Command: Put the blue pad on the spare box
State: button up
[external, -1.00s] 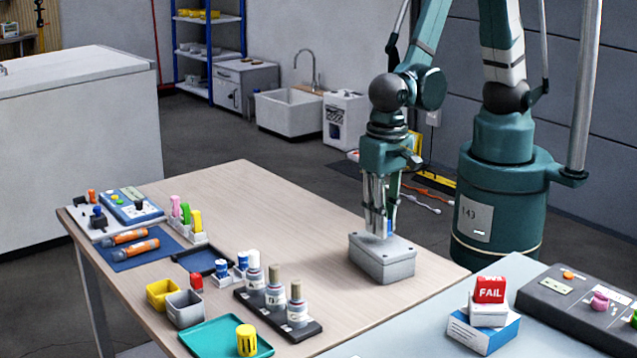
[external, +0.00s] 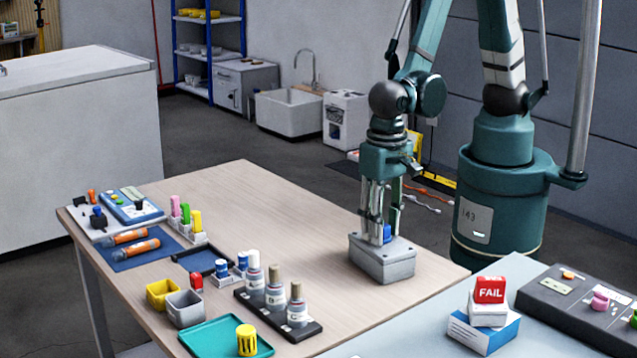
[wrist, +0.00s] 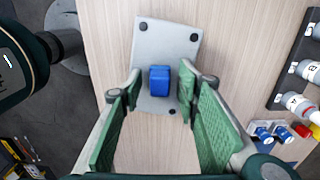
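The grey spare box (external: 383,266) stands on the wooden table near its right edge, and its pale lid also fills the middle of the wrist view (wrist: 165,40). The small blue pad (external: 387,233) appears to rest on the lid; in the wrist view the blue pad (wrist: 160,81) lies toward the lid's near end. My gripper (external: 375,236) points down just above the lid. In the wrist view its green-padded fingers (wrist: 160,90) are open on either side of the pad, with a gap on both sides.
A black rack (external: 278,312) with several white bottles stands left of the box. A teal tray (external: 215,340), small bins and coloured parts lie farther left. The wooden table behind the box is clear. A second table with a FAIL block (external: 490,290) is at front right.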

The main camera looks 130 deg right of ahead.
jog(key=shift+r, duration=0.2)
notch_tip(320, 180, up, 12)
jog(key=p, duration=0.2)
jog(key=shift+p, duration=0.35)
dwell(0.5)
dwell(0.3)
dwell(0.3)
jog(key=s+d+r+n+t, duration=0.2)
jog(key=s+r+n, duration=0.3)
jog(key=r+n, duration=0.4)
jog(key=s+d+r+n+t, duration=0.2)
jog(key=s+r+n+t, duration=0.3)
jog(key=r+n, duration=0.3)
jog(key=shift+s+r+n, duration=0.35)
jog(key=shift+s+n, duration=0.15)
jog(key=shift+s, duration=0.1)
dwell(1.3)
